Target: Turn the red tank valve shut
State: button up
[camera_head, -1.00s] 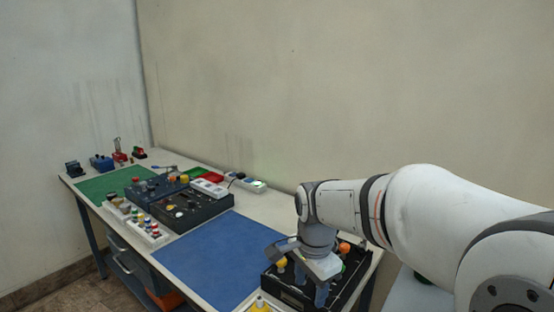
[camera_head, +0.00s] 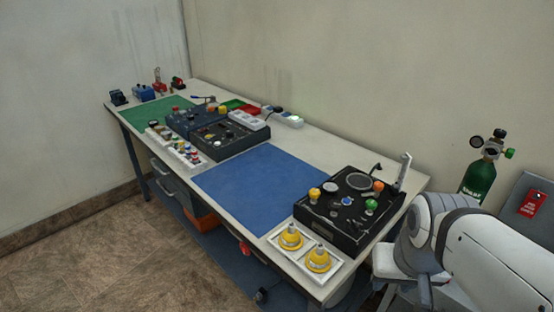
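A green tank (camera_head: 479,179) stands at the right, behind the table's right end. It carries a dark top fitting (camera_head: 499,136), a round gauge (camera_head: 476,142) and a green knob (camera_head: 509,153). No red valve can be made out on it. A small red part (camera_head: 246,250) shows below the table's front edge, too small to identify. My arm reaches in from the lower right, in front of the tank's lower part. A grey piece hangs below its wrist, perhaps a finger of my gripper (camera_head: 425,291). Its opening cannot be made out.
A black panel (camera_head: 312,225) with coloured knobs sits at the table's right end. Two yellow domed parts stand in a white tray (camera_head: 301,263) in front of it. The blue mat (camera_head: 255,185) is clear. A grey board with a red tag (camera_head: 531,204) stands far right.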

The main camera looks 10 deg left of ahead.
aim_at(245, 248)
jog(key=z, duration=1.85)
jog(key=k, duration=2.25)
jog(key=u, duration=1.55)
jog(key=i, duration=1)
jog(key=u, duration=0.05)
